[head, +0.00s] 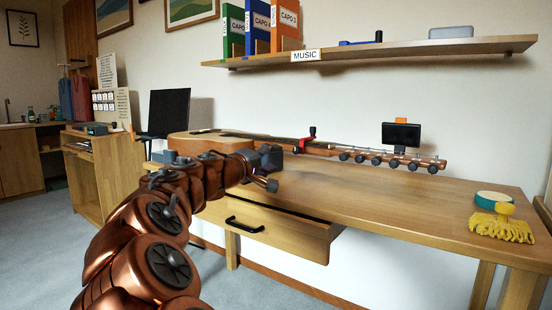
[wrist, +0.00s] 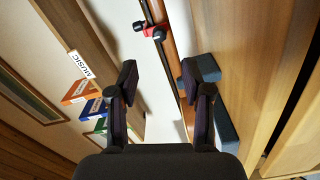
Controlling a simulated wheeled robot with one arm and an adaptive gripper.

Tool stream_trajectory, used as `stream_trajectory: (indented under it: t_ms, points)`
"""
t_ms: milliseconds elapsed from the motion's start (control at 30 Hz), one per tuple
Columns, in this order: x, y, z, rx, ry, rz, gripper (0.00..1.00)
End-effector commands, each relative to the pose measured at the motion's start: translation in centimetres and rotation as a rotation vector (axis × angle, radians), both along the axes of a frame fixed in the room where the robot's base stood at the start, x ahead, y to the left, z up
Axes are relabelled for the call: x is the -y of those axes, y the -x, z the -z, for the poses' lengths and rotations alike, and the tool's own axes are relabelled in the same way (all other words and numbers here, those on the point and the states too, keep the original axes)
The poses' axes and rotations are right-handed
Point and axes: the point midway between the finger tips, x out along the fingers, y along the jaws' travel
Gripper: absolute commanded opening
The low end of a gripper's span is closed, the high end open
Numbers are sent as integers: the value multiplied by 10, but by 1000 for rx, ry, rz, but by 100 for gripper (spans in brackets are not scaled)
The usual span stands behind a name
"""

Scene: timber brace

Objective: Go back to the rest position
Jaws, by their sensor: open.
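My gripper (head: 272,170) is open, at the near side of the guitar and over the desk's front edge in the head view. In the wrist view my gripper (wrist: 163,78) has its two dark fingers spread with nothing held between them. The guitar (head: 205,144) lies on the desk, its neck pointing right. A red and black capo (head: 306,142) sits on the neck; it also shows in the wrist view (wrist: 150,31), beyond the fingertips. The neck runs through the picture between the fingers, at a distance I cannot tell.
The wooden desk (head: 440,205) has a partly open drawer (head: 270,228) below my gripper. A small black screen (head: 401,135) stands by the headstock. A shelf (head: 400,50) with binders hangs above.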

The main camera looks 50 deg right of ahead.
Motion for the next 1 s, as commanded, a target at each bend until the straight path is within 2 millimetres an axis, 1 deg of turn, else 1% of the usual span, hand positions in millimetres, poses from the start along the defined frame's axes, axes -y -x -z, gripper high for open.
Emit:
stream_trajectory:
  t_ms: [633,767,900,1000]
  points:
    - [-1,1,-3,2,-2,-1,49]
    - [-6,8,-16,18,-29,9,49]
    - [-18,26,-38,58,-97,27,49]
    - [-27,39,-46,80,-162,43,49]
